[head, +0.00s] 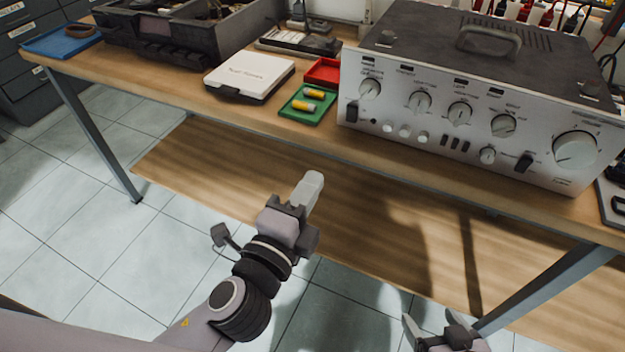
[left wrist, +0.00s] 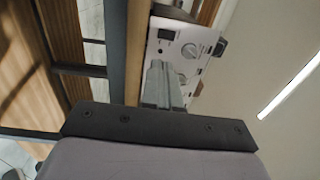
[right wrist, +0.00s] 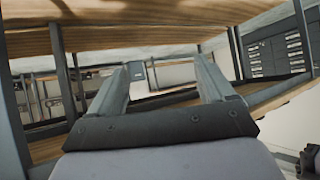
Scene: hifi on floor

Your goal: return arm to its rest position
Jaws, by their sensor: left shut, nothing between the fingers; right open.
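My left gripper (head: 308,190) is shut and empty in the head view, in front of the bench edge and below the tabletop level in the picture. Its closed fingers also show in the left wrist view (left wrist: 160,85), with the hi-fi front panel behind them. My right gripper (head: 432,325) is at the bottom edge of the head view, with only its fingers and part of its body in sight. In the right wrist view (right wrist: 165,78) its two fingers stand wide apart with nothing between them. Neither gripper touches anything.
A silver hi-fi amplifier (head: 455,115) stands on the wooden bench (head: 200,105). Left of it are a green tray (head: 306,112) with yellow parts, a red tray (head: 323,72), a white-lidded box (head: 248,72) and a dark toolbox (head: 190,45). A lower shelf (head: 230,185) runs beneath.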

